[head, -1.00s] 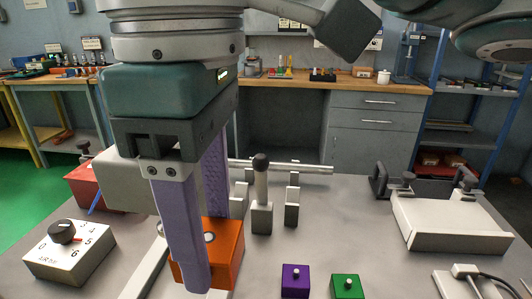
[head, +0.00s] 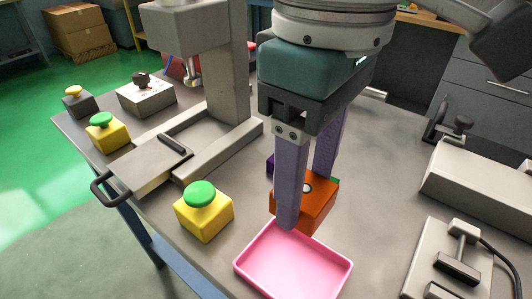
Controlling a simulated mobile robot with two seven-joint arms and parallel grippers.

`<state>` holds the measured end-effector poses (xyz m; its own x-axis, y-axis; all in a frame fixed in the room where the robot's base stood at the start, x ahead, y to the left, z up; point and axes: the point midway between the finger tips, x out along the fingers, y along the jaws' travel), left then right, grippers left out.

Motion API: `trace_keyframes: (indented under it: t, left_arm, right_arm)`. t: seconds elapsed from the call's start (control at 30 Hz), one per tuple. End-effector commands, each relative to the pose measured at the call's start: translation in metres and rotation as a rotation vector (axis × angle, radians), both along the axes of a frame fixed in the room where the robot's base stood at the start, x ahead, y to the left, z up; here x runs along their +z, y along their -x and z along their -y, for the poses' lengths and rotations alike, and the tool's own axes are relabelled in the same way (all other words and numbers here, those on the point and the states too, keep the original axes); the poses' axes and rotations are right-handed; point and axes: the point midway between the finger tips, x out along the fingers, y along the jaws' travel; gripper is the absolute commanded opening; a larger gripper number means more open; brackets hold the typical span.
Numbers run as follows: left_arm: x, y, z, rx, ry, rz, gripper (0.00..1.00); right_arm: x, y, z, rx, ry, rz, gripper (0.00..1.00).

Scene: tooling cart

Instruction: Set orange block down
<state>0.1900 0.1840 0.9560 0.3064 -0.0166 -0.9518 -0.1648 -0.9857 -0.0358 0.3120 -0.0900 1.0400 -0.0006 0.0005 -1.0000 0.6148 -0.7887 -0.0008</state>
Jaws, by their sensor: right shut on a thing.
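An orange block (head: 318,207) with a light round spot on top is between the two purple fingers of my right gripper (head: 306,198). The gripper is shut on it and points down. The near finger covers part of the block's left side. The block shows just beyond the far edge of a pink tray (head: 295,265), which is empty. Whether the block touches the table top is hard to tell. My left gripper is not in view.
Purple (head: 270,164) and green (head: 336,180) blocks are mostly hidden behind the gripper. A yellow box with a green button (head: 203,220) stands left of the tray. A grey press column (head: 228,75) rises behind it. White fixtures (head: 475,185) stand at right.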

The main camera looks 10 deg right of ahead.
Motion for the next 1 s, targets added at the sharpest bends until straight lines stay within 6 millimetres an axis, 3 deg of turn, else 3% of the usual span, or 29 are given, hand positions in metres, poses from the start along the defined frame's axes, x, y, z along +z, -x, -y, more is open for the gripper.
trace_keyframes:
  t: [0.1, 0.3, 0.47, 0.7, 1.0]
  left_arm:
    - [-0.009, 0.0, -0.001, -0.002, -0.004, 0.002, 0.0]
    - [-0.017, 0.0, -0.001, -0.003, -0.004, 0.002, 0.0]
    - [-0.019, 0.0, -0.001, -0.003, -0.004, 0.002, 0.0]
    - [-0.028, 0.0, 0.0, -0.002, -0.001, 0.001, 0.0]
    - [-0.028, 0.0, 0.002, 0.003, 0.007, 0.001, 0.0]
  right_arm:
    - [-0.039, 0.001, 0.001, -0.002, 0.004, -0.005, 0.0]
    - [-0.081, 0.001, 0.001, 0.001, 0.003, -0.002, 0.0]
    - [-0.093, 0.0, 0.0, 0.001, 0.001, 0.002, 0.0]
    - [-0.13, 0.0, 0.0, 0.001, 0.002, 0.0, 0.0]
    - [-0.133, 0.0, 0.0, 0.002, 0.0, 0.002, 0.0]
